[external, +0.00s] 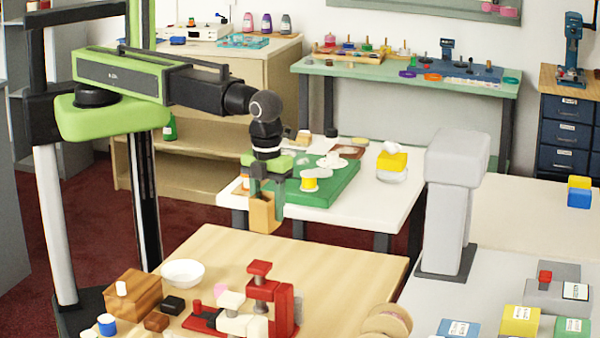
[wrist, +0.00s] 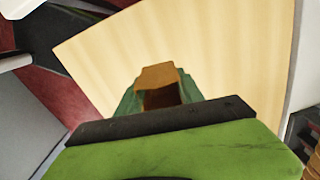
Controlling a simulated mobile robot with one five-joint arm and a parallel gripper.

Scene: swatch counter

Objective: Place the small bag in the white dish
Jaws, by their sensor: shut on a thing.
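The small bag (external: 264,213) is tan-brown and hangs upright between the fingers of my gripper (external: 267,188). My gripper is shut on it and points down, above the back part of the wooden table. In the wrist view, the bag (wrist: 158,76) shows between the green fingers (wrist: 158,98), with a dark opening or shaded side facing the camera. The white dish (external: 183,273) is a round bowl on the back left of the wooden table. It lies lower and to the left of the bag, apart from it, and looks empty. The dish does not show clearly in the wrist view.
On the wooden table (external: 330,262), a brown wooden block (external: 136,290), small dark blocks and a red-and-white press (external: 262,302) stand near the dish. The table's back right is clear. A white table with a green board (external: 335,187) stands behind.

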